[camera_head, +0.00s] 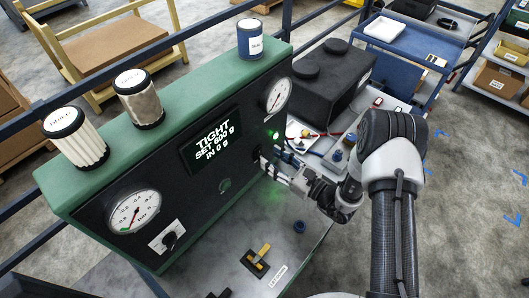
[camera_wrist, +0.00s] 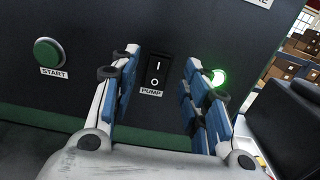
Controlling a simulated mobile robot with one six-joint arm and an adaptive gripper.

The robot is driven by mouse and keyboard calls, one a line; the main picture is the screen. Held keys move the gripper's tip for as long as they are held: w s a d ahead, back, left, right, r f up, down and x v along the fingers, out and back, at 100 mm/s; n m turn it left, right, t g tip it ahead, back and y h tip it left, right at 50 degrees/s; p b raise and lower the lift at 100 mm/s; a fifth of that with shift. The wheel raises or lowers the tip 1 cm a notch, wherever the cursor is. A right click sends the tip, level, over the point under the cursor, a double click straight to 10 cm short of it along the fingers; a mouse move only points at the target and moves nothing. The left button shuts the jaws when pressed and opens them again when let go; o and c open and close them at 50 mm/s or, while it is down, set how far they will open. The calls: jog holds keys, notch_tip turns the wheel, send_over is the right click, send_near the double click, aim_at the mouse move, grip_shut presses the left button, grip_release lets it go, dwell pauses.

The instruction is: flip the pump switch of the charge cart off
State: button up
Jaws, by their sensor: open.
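The charge cart (camera_head: 85,192) is a green-topped unit with a dark front panel. Its pump switch (camera_wrist: 156,72) is a black rocker marked I above O, with a PUMP label under it, in the wrist view. A green light (camera_wrist: 213,77) glows just right of the switch. My gripper (camera_wrist: 162,72) is open, its blue-padded fingers on either side of the switch in the picture; whether they touch the panel I cannot tell.
A green START button (camera_wrist: 48,52) is left of the switch. The display (camera_head: 212,141) reads TIGHT, SET 600 g, IN 0 g. Gauges (camera_head: 134,211) and a knob (camera_head: 168,238) sit on the panel. A black case (camera_head: 325,80) stands to the right, with hoses nearby.

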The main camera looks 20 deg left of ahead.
aim_at(260, 150)
jog(key=shift+x, duration=2.1)
jog(key=shift+c, duration=0.3)
grip_shut()
